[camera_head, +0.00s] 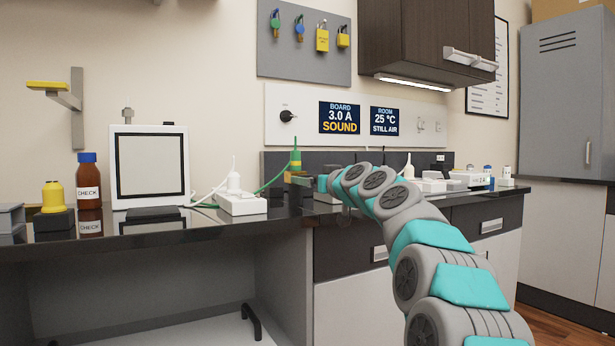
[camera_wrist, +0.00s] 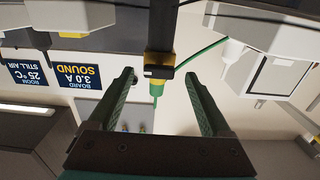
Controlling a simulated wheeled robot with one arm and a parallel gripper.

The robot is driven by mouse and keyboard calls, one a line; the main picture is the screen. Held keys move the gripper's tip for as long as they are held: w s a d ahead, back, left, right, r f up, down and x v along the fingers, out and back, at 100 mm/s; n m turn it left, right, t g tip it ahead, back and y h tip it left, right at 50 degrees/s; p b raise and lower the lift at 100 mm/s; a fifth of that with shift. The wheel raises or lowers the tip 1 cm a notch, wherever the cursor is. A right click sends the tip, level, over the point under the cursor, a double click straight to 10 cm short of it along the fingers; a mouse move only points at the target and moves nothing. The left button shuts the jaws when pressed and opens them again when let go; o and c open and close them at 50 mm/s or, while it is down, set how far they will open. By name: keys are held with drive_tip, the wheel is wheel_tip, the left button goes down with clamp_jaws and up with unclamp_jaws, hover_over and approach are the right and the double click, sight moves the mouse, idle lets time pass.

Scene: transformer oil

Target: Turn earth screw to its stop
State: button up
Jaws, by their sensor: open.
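The earth screw appears to be the green and yellow piece (camera_wrist: 156,87) with a black band and a green lead in the wrist view, which is upside down. My gripper (camera_wrist: 159,76) is open, one finger on each side of the screw in the picture, with visible gaps. I cannot tell how far the fingertips are from it in depth. In the head view my arm reaches over the bench, and its end hides part of that area.
The dark bench top (camera_head: 260,225) holds a white socket block (camera_head: 243,204) with cables and a white-framed panel (camera_head: 150,170). A brown CHECK bottle (camera_head: 89,180) stands at left. A display reads 3.0 A SOUND (camera_head: 339,117). A cabinet (camera_head: 430,45) hangs above right.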

drive_tip(key=shift+w+a+r, duration=0.15)
drive_tip(key=shift+w+a, duration=0.15)
drive_tip(key=shift+w, duration=0.3)
drive_tip(key=shift+w+a, duration=0.2)
drive_tip(key=shift+w, duration=0.1)
clamp_jaws()
